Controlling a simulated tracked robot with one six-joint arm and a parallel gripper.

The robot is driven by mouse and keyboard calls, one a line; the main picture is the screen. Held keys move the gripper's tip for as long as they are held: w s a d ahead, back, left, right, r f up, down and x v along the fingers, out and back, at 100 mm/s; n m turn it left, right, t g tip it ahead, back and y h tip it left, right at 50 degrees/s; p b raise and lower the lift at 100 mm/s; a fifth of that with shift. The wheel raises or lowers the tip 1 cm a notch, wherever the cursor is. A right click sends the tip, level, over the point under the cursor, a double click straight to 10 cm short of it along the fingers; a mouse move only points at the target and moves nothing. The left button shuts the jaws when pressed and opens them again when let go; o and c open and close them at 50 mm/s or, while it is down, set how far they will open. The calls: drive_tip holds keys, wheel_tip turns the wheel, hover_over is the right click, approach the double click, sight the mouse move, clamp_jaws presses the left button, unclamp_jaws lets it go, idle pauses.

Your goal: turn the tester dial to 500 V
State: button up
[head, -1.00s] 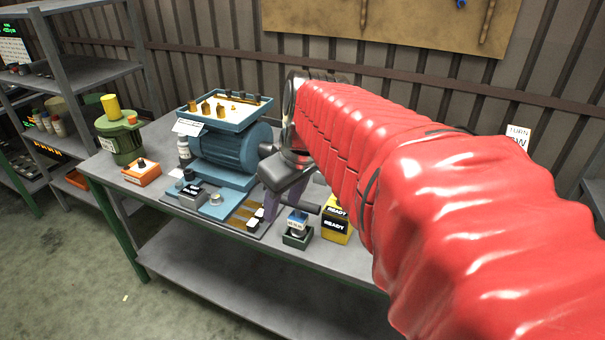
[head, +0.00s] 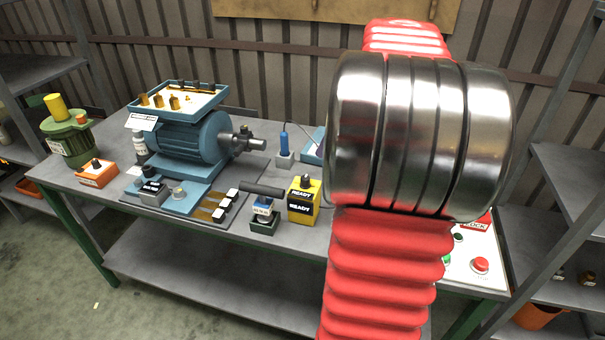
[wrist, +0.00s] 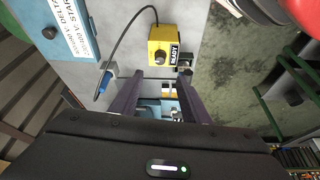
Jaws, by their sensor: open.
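A yellow box (head: 300,208) with READY labels stands near the front of the bench, right of the motor. A dark knob (head: 306,182) is on its top; I take this as the tester and its dial, but cannot read any voltage mark. In the wrist view the yellow box (wrist: 161,38) and its round knob (wrist: 160,58) lie just beyond my gripper (wrist: 155,76). Its two dark fingers are apart with nothing clamped between them. The knob appears ahead of the fingertips, not between them. My gripper is hidden behind my arm in the head view.
A blue probe (head: 285,142) stands in a grey holder; a cable (wrist: 119,35) links it to the yellow box. The blue motor (head: 190,139) is farther left. A panel with a red button (head: 480,265) is at right.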

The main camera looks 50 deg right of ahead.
sight(306, 178)
drive_tip(key=x, duration=1.4)
drive_tip(key=shift+r, duration=0.1)
drive_tip(key=shift+c, duration=0.2)
drive_tip(key=c, duration=1)
drive_tip(key=shift+a, duration=0.1)
drive_tip(key=shift+a+m+h, duration=0.1)
drive_tip(key=shift+m+h, duration=0.6)
drive_tip(key=shift+m, duration=1.1)
